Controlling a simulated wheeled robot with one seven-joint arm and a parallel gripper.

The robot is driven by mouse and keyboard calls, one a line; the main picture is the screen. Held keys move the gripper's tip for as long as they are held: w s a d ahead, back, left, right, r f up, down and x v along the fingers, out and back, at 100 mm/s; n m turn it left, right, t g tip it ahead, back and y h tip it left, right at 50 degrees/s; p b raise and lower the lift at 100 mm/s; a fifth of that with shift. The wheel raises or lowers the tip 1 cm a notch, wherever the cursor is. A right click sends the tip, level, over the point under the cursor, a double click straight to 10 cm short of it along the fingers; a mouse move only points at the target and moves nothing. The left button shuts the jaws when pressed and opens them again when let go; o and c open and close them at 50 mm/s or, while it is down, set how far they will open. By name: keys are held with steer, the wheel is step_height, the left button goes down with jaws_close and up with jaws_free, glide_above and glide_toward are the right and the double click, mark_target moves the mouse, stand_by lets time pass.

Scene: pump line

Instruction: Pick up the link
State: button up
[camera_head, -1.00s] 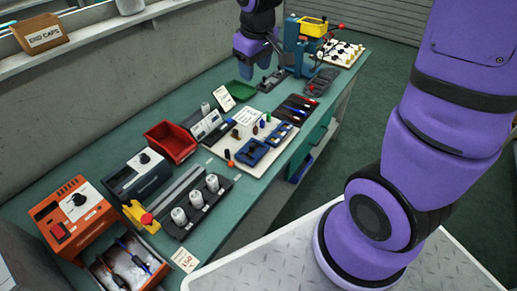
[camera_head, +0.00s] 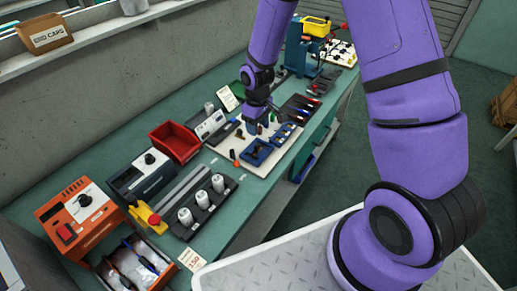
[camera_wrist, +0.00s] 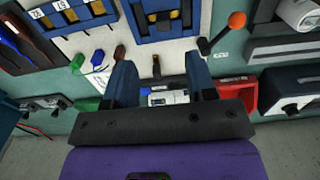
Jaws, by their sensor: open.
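I cannot tell for certain which part is the link. Small parts stand on the white board (camera_head: 262,170): in the wrist view a brown one (camera_wrist: 120,52), a green one (camera_wrist: 98,58), a blue one (camera_wrist: 77,64) and a brass-brown one (camera_wrist: 156,66). A blue tray (camera_wrist: 188,27) with brass pieces lies beyond them. My gripper (camera_wrist: 160,62) is open and empty above the board, its fingers either side of the brass-brown part in the picture. In the head view my gripper (camera_head: 257,125) hides part of the board.
An orange-knobbed lever (camera_wrist: 237,20) stands close to the right finger. A red bin (camera_head: 175,141), a black rack (camera_head: 205,208) of white cylinders and an orange box (camera_head: 82,210) stand nearer along the bench. A blue press (camera_head: 297,48) stands at the far end.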

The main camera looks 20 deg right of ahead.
mark_target(257, 145)
step_height(257, 145, down, 4)
steer(key=shift+r, duration=0.1)
steer(key=shift+s+a+f, duration=0.1)
steer(key=shift+s+f, duration=0.05)
steer(key=shift+f, duration=1.2)
steer(key=shift+s+a+f, duration=0.1)
steer(key=shift+f, duration=1.2)
jaws_close()
